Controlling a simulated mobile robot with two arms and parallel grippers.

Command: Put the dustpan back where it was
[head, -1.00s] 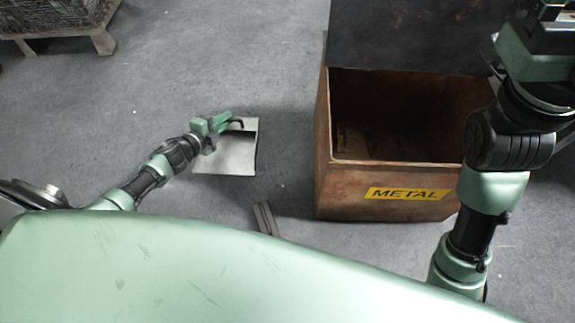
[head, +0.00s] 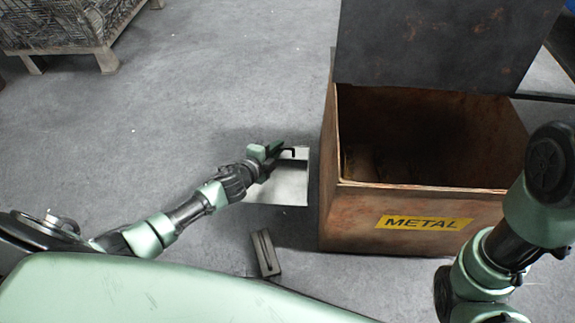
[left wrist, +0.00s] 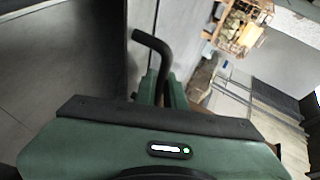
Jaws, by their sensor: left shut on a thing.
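The dustpan (head: 285,188) is a pale grey flat pan with a dark bent handle. In the head view my left gripper (head: 270,152) is shut on it, and the pan hangs close to the left side of the rusty metal box. I cannot tell whether the pan touches the box. In the left wrist view the dark hooked handle (left wrist: 153,43) rises just beyond my left gripper (left wrist: 165,88). The gripper hides the held part of the handle. My right gripper is out of view; only its arm shows at the right.
An open rusty box (head: 340,215) with a yellow METAL label stands right of the dustpan, its dark lid (head: 440,45) raised. A small grey slotted block (head: 265,254) lies on the floor. A wooden-framed crate (head: 60,40) stands at top left. The floor between is clear.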

